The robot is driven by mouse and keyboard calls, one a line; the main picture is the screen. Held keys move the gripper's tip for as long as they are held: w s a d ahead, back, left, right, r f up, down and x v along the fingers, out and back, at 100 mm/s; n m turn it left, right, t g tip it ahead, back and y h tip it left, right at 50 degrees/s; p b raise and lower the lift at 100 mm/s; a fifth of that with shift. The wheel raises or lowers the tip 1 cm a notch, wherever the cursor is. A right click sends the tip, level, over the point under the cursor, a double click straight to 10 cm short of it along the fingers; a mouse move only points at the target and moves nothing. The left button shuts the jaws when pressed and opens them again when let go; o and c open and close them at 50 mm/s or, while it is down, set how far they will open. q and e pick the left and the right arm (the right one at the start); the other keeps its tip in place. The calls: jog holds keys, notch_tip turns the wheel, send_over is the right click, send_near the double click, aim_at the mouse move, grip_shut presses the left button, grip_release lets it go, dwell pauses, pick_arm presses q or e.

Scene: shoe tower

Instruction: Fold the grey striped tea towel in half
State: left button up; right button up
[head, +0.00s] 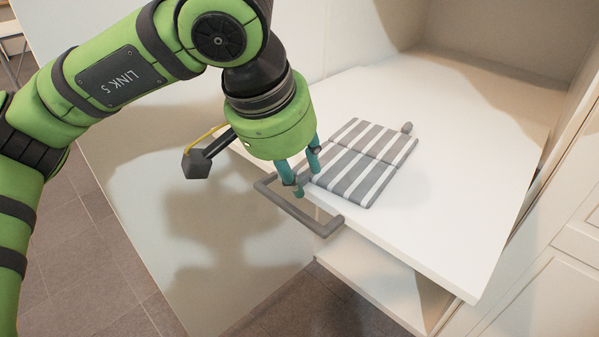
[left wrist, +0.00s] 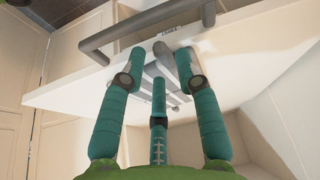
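The grey and white striped tea towel (head: 372,152) lies flat on the white pull-out surface, with a crease across its middle. Part of the striped towel (left wrist: 173,98) shows between the fingers. My right gripper is not in view.
A grey bar handle (head: 297,210) runs along the front edge, close to my left fingers; it also shows in the left wrist view (left wrist: 150,22). The white surface (head: 455,190) is clear right of the towel. Cabinet walls stand behind and at the right.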

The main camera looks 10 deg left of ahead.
pick_arm(q)
jog(key=shift+x, duration=0.75)
grip_shut()
jog(key=shift+r, duration=0.1)
